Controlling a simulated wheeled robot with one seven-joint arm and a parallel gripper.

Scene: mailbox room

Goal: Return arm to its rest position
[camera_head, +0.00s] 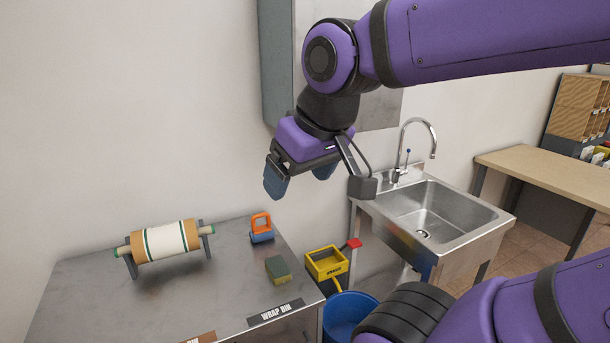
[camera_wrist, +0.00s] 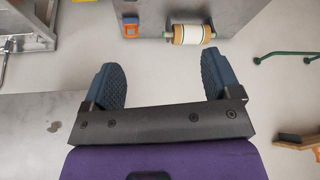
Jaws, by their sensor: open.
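My gripper (camera_head: 300,178) hangs from my purple arm in the head view, above and behind the far edge of the metal table. Its two blue fingers point down and are spread apart with nothing between them. In the wrist view my gripper (camera_wrist: 168,88) also shows open and empty, with the table and the paper roll (camera_wrist: 190,34) beyond its fingertips. The fingers touch nothing that I can see.
The metal table (camera_head: 225,287) holds a paper roll (camera_head: 165,241) on a stand, an orange-and-blue item (camera_head: 261,228) and a sponge (camera_head: 278,269). A yellow mop wringer (camera_head: 326,262), a blue bucket (camera_head: 346,312) and a steel sink (camera_head: 425,212) are to the right. A wooden desk (camera_head: 550,178) stands farther right.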

